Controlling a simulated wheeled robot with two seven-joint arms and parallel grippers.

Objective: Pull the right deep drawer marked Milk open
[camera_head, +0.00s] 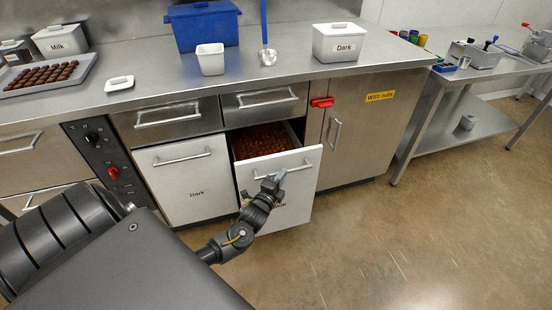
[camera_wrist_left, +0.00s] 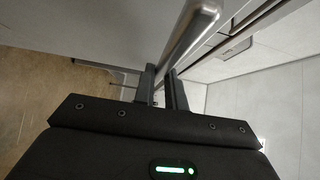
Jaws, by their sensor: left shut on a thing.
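The right deep drawer (camera_head: 303,187) has a white front and stands pulled out from the counter, with brown pieces (camera_head: 262,141) showing inside. Its front label is mostly hidden behind my left gripper, with only the last letters showing. My left gripper (camera_head: 278,177) is shut on the drawer's bar handle (camera_head: 300,167). In the left wrist view, the metal handle (camera_wrist_left: 192,32) runs up from between the fingers (camera_wrist_left: 160,88). My right gripper is in neither view.
The left deep drawer (camera_head: 180,190), marked Dark, is shut. Two shallow drawers above (camera_head: 170,117) are shut. A cabinet door (camera_head: 365,140) with a red item (camera_head: 322,102) stands to the right. The floor (camera_head: 400,240) in front is clear.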

